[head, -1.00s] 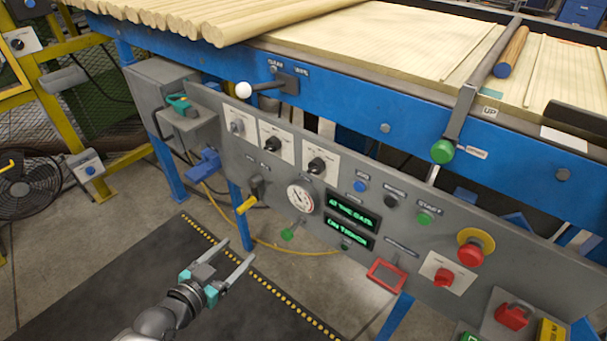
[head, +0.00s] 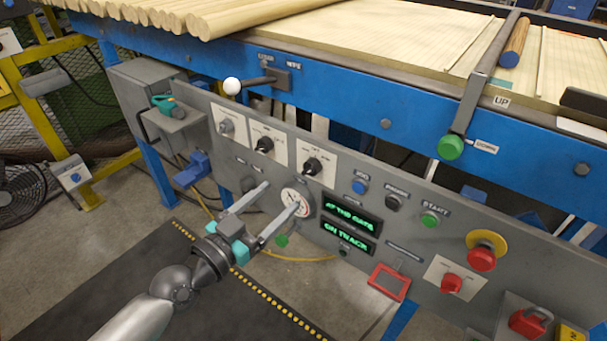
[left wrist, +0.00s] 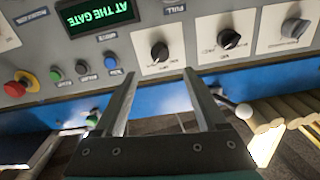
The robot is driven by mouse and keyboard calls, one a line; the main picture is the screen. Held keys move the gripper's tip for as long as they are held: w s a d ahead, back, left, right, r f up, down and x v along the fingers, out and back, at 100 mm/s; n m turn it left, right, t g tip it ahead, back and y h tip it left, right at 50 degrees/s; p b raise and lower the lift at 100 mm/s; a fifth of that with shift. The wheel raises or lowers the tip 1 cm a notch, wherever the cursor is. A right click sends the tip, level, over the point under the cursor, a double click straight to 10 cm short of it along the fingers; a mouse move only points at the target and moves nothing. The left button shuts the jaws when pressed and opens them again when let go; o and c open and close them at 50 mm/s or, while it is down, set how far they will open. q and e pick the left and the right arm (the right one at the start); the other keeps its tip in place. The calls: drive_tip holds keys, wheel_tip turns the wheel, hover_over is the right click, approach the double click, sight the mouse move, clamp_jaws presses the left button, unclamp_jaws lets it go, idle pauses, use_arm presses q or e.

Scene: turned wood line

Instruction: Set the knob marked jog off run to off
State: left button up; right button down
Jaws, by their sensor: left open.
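A row of rotary knobs sits on white plates on the grey panel: a grey knob (head: 227,125), a middle black knob (head: 265,144) and a right black knob (head: 313,166). Their markings are too small to read, so I cannot tell which is jog off run. My left gripper (head: 282,197) is open and empty in front of the panel, below the black knobs, its fingers overlapping the round gauge (head: 296,203). In the left wrist view, upside down, the right black knob (left wrist: 160,51) lies just beyond the gap between the open fingertips (left wrist: 161,74); the middle one (left wrist: 228,39) is beside it.
Blue, black and green (head: 430,219) buttons, a red emergency stop (head: 481,256) and a red knob (head: 452,284) are to the right. A white-balled lever (head: 232,86) and green-knobbed lever (head: 450,147) project above. A lit display (head: 350,214) is beside the gauge.

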sight(306, 173)
use_arm(q)
drive_tip(key=x, duration=0.8)
drive_tip(key=shift+b, duration=0.3)
drive_tip(key=shift+w+d, duration=0.4)
drive_tip(key=shift+w, duration=0.15)
use_arm(e)
drive_tip(key=shift+w+r, duration=0.2)
drive_tip(key=shift+r, duration=0.65)
use_arm(q)
clamp_jaws()
